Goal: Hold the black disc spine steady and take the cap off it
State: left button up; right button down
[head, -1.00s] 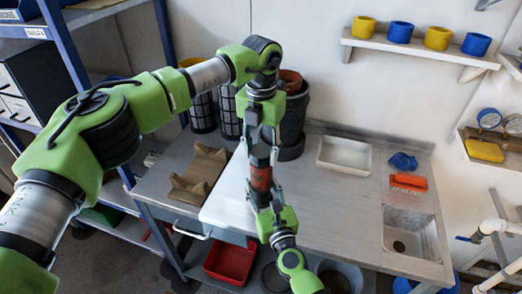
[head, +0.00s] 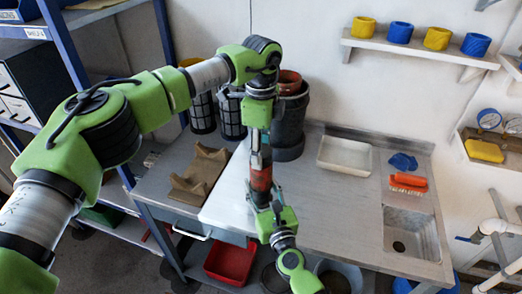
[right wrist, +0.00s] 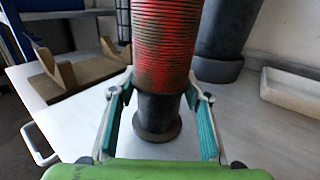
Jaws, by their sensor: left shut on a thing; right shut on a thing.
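The disc spine (head: 261,178) stands upright between my two grippers above the bench; its ridged stack looks red and dark. In the right wrist view the ridged stack (right wrist: 165,45) fills the top middle, with a black flanged end piece (right wrist: 157,117), apparently the cap, below it. My left gripper (head: 262,152) comes down from above and is shut on the upper part of the spine. My right gripper (head: 264,200) comes from below and is shut on the black end piece, its teal-padded fingers either side. The exact finger contact is hard to see.
A brown notched cradle (head: 200,170) lies on the bench at left. Dark cylinders (head: 290,125) stand behind the spine. A white tray (head: 344,154), an orange brush (head: 408,181) and a sink (head: 411,235) are at right. The bench middle is clear.

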pick_arm(q)
jog(key=shift+r, duration=0.15)
dwell(0.6)
jog(key=shift+r, duration=0.95)
jog(key=shift+r, duration=2)
pick_arm(e)
jog(key=c, duration=1)
grip_release()
jog(key=shift+c, duration=0.2)
